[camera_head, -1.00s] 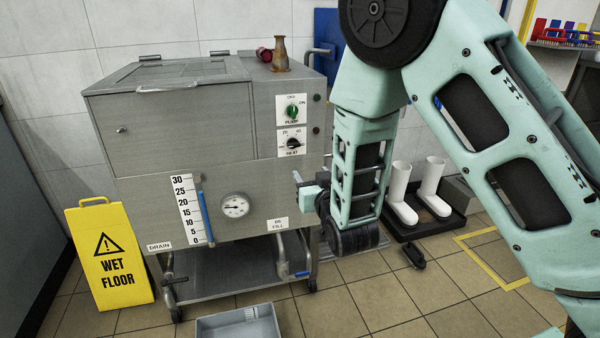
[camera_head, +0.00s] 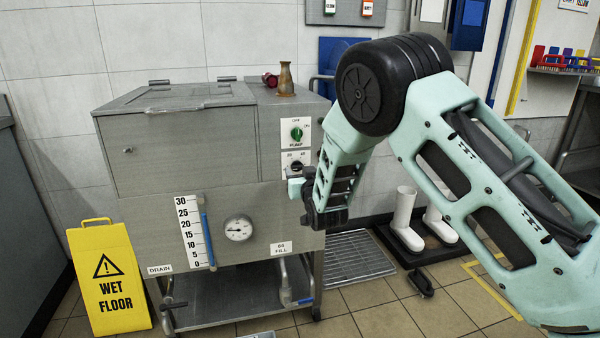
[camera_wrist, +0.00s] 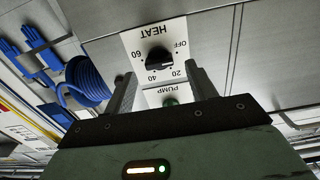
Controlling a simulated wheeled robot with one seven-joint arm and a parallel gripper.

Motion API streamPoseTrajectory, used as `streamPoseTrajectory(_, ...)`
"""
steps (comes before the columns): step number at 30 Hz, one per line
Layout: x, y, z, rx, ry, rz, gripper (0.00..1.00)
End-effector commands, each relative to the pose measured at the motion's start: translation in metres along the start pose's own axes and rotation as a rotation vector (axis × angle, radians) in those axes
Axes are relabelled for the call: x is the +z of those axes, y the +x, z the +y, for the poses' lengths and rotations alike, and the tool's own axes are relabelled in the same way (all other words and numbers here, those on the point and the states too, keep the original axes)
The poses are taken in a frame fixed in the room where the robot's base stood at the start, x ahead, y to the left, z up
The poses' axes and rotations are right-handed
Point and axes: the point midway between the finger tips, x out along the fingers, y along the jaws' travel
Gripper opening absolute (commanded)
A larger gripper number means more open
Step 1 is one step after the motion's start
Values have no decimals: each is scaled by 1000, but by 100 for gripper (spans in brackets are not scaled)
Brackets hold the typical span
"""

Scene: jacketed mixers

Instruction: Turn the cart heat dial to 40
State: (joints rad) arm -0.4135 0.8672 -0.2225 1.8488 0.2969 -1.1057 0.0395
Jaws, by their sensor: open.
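The heat dial (camera_wrist: 158,60) is a black knob on a white plate, upside down in the wrist view, with marks OFF, 20, 40 and 60. I cannot read its pointer surely. In the head view the heat dial (camera_head: 296,166) is on the grey steel cart (camera_head: 190,150), below the green pump knob (camera_head: 296,133). The pump knob also shows partly in the wrist view (camera_wrist: 171,101). My gripper (camera_wrist: 160,80) is open and empty, its fingers apart on either side of the dial in that view. In the head view my gripper (camera_head: 296,187) is just below the dial, close to the panel.
A brown bottle (camera_head: 286,78) and a dark red item (camera_head: 270,80) stand on the cart. A yellow wet floor sign (camera_head: 109,280) stands at left. White boots (camera_head: 407,220) stand on a black tray at right. A blue hose (camera_wrist: 88,80) hangs beyond the panel.

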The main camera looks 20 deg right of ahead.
Motion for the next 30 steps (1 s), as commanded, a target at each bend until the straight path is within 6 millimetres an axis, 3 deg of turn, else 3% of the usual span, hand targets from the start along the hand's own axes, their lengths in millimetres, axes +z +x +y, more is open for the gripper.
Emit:
streamPoseTrajectory(6, 1, 18, 0, 0, -1, -1, 56)
streamPoseTrajectory(15, 0, 21, 0, 0, -1, -1, 56)
streamPoseTrajectory(16, 0, 21, 0, 0, -1, -1, 54)
streamPoseTrajectory(21, 0, 20, 0, 0, -1, -1, 11)
streamPoseTrajectory(30, 1, 20, 0, 0, 23, -1, 12)
